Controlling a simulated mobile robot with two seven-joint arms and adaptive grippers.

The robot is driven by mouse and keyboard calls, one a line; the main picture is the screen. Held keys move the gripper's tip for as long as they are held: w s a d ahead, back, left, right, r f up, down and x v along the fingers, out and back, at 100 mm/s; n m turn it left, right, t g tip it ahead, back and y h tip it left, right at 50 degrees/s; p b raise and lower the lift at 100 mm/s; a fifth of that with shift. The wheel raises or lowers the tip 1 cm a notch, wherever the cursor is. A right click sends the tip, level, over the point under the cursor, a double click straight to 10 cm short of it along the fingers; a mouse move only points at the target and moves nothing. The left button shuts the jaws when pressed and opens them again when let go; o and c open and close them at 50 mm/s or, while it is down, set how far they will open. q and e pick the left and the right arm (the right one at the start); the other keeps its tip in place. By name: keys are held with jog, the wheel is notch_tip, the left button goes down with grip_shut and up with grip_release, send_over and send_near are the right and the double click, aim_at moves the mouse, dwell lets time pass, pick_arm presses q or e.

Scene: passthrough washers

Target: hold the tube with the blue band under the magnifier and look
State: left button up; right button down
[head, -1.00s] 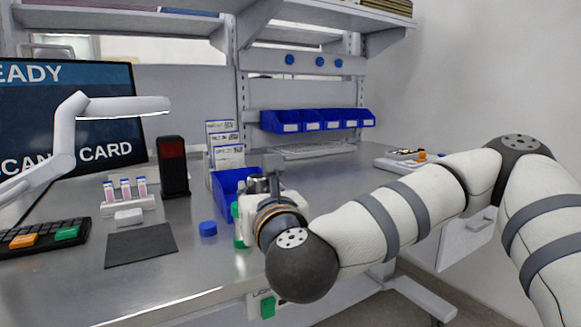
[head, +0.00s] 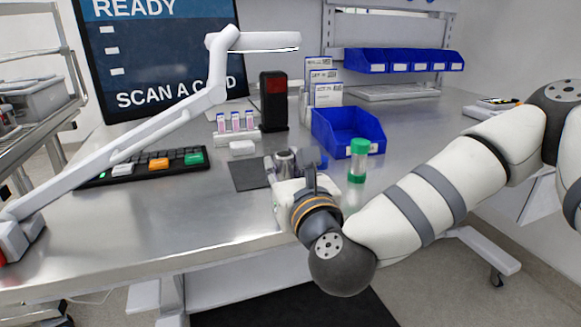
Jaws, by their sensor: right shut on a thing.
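The white magnifier (head: 268,41) hangs over the bench on a jointed white arm, in front of the screen. My right gripper (head: 288,164) is low over the bench, at the right edge of a dark mat, well below and to the right of the magnifier head. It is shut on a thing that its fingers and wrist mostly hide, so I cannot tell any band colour. Several slim tubes with pink and blue markings (head: 236,123) stand in a white rack (head: 228,137) behind the mat. My left gripper is not in view.
Behind are a blue bin (head: 349,133) and a black box with a red window (head: 274,100). The dark mat (head: 249,176) is bare. A keyboard (head: 150,166) lies left.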

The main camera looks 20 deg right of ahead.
jog(key=w+b, duration=0.1)
jog(key=w, duration=0.4)
jog(key=w+b, duration=0.2)
jog(key=w, duration=0.4)
jog(key=w+b, duration=0.2)
jog(key=w, duration=0.4)
jog(key=shift+a+f, duration=0.3)
jog(key=shift+f, duration=0.1)
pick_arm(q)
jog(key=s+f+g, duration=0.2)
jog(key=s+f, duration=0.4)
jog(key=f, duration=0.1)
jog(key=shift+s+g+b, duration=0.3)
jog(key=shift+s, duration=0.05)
pick_arm(e)
jog(key=shift+w+r, duration=0.25)
jog(key=shift+w, duration=0.35)
